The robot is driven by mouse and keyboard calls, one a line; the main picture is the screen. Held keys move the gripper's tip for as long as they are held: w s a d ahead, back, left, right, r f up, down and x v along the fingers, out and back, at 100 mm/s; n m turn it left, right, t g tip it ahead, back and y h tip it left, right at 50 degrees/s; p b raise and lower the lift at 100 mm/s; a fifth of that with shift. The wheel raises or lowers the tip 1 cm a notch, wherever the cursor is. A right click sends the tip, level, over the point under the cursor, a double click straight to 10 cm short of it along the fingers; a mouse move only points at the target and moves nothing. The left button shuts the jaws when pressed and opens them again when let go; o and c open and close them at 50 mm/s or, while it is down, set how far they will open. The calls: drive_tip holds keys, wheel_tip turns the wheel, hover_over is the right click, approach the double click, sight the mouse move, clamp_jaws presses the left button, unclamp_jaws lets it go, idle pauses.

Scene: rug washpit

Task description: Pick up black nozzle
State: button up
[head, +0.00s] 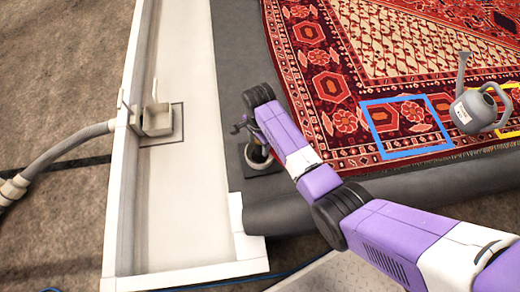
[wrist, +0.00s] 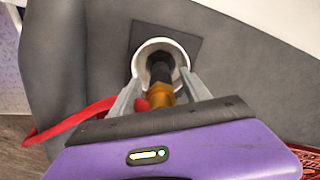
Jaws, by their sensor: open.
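The black nozzle (wrist: 160,67) stands in a round white holder (wrist: 140,62) in the wrist view, with a brass fitting (wrist: 161,94) and a red part (wrist: 142,105) on the near side. The holder sits on a dark square pad (wrist: 192,48). My gripper (wrist: 162,78) is open, one grey finger on each side of the nozzle and fitting. I cannot tell whether the fingers touch them. In the head view my gripper (head: 243,127) is over the holder (head: 258,158), beside the rug, and my arm partly hides the nozzle.
A patterned red rug (head: 400,60) lies to the right, with a blue square frame (head: 408,128) and a grey watering can (head: 474,108) on it. A pale channel (head: 180,220) with a small metal box (head: 157,120) and a grey hose (head: 65,147) lies left. A red strip (wrist: 70,123) curves beside my gripper.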

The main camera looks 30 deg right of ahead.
clamp_jaws()
drive_tip(key=shift+r, duration=0.15)
